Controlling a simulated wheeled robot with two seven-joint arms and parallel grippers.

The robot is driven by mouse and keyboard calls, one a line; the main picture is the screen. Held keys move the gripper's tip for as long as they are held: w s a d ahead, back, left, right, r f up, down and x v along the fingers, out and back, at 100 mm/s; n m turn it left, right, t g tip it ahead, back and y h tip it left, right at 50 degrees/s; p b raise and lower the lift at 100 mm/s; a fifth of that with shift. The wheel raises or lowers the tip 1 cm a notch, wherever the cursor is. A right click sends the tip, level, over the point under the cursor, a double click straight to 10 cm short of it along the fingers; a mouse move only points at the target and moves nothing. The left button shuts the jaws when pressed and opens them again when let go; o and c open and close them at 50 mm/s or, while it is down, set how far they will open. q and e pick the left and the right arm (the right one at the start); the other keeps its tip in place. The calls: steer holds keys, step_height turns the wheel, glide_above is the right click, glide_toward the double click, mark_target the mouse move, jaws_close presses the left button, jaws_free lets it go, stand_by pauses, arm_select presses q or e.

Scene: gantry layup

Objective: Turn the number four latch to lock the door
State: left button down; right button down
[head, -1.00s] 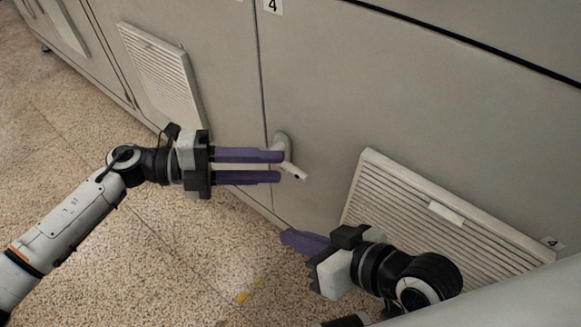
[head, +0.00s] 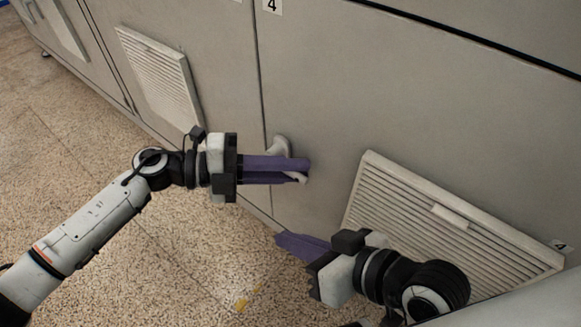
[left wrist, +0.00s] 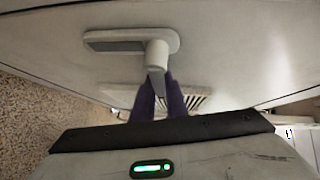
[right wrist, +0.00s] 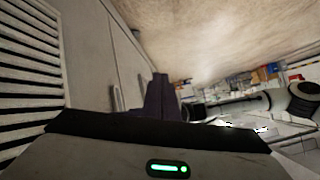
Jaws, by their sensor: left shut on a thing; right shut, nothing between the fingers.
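The number four latch is a pale handle (head: 279,146) on a rounded plate, on the grey door below the "4" label (head: 272,6). My left gripper (head: 305,172) has its purple fingers shut on the latch's lever, most of which they hide in the head view. In the left wrist view the latch (left wrist: 157,55) stands out from its plate, and its lever runs between the fingertips (left wrist: 160,82). My right gripper (head: 280,240) is shut and empty, low in front of the door, apart from the latch. Its purple fingers also show in the right wrist view (right wrist: 160,90).
A louvred vent (head: 440,215) sits low on the door to the right, close to my right gripper. Another vent (head: 160,75) is on the panel to the left. The speckled floor (head: 190,250) in front is clear.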

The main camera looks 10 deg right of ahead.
steer(key=shift+r, duration=0.15)
arm_select(q)
steer(key=shift+p, duration=0.7)
steer(key=m+y+p, duration=0.1)
steer(key=p, duration=0.2)
steer(key=m+t+y+p, duration=0.1)
steer(key=p, duration=0.2)
steer(key=shift+w+a+f, duration=0.15)
steer(key=shift+f, duration=0.25)
steer(key=f+m+t+y+p, duration=0.1)
steer(key=p, duration=0.2)
steer(key=shift+w+a+y, duration=0.1)
steer(key=shift+y, duration=0.2)
steer(key=shift+w+a+f+m+t+y+p, duration=0.15)
steer(key=shift+f+m+t+y+p, duration=0.3)
steer(key=shift+p, duration=0.65)
arm_select(e)
steer(key=s+d+f+m+h, duration=0.1)
steer(key=s+d+h, duration=0.1)
steer(key=d, duration=0.5)
steer(key=shift+s+f+h, duration=0.15)
steer(key=shift+s+h, duration=0.05)
steer(key=shift+h, duration=0.7)
arm_select(q)
steer(key=shift+f, duration=0.1)
steer(key=c, duration=1.8)
jaws_free()
